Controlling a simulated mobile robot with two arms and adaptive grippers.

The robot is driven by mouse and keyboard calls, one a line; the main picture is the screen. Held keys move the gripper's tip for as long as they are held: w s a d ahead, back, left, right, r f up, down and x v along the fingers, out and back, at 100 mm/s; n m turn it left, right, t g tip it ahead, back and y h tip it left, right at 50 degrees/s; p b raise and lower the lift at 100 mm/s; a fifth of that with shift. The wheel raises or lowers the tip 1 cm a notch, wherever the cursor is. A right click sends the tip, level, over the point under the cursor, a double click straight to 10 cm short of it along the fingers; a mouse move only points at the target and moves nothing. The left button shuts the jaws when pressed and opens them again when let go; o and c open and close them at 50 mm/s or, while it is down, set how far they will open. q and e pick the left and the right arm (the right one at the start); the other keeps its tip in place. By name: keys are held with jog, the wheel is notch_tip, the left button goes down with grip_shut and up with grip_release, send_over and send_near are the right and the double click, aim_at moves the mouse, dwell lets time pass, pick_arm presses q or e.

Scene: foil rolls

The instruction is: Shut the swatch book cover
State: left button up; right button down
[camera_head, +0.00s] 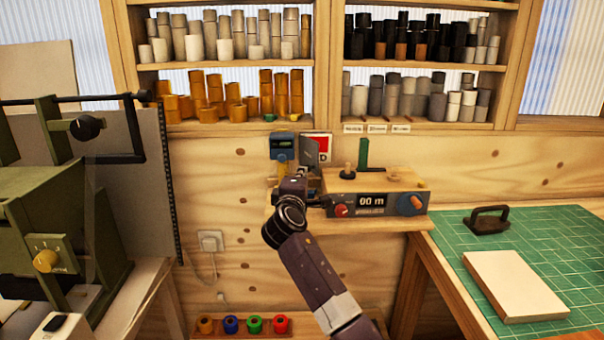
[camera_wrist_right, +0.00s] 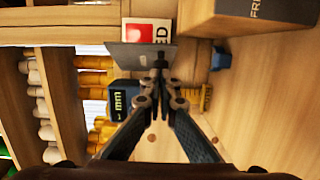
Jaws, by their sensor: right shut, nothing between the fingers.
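A grey flat panel (camera_head: 310,153) stands on edge in front of a red-and-white card (camera_head: 323,143), above the wooden shelf; I take the panel to be the swatch book cover, standing open. In the right wrist view the panel (camera_wrist_right: 136,57) lies across just beyond my fingertips, with the card (camera_wrist_right: 140,30) behind it. My right gripper (camera_wrist_right: 160,78) is shut and empty, its tips close to the panel; I cannot tell whether they touch. In the head view my wrist hides most of the fingers. My left gripper is not in view.
A blue-and-yellow gauge (camera_head: 283,146) is just left of the panel. A wooden box with a "00 m" display (camera_head: 372,202) sits on the shelf to the right. A green mat (camera_head: 480,260) carries a pale block (camera_head: 515,284). A green machine (camera_head: 50,220) fills the left.

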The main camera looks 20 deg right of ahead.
aim_at(317, 169)
jog(key=d+n+y+p, duration=0.1)
jog(key=p, duration=0.1)
jog(key=d+t+y+p, duration=0.1)
jog(key=p, duration=0.1)
jog(key=d+n+y+p, duration=0.1)
jog(key=p, duration=0.1)
jog(key=shift+s+r+n+y+p, duration=0.25)
jog(key=shift+s+n+y+p, duration=0.05)
jog(key=shift+s+y+p, duration=0.1)
jog(key=shift+d+f+t+y+p, duration=0.1)
jog(key=shift+d+t+y+p, duration=0.25)
jog(key=shift+d, duration=0.2)
jog(key=shift+d+f, duration=0.15)
jog(key=shift+d, duration=0.25)
jog(key=shift+a, duration=0.1)
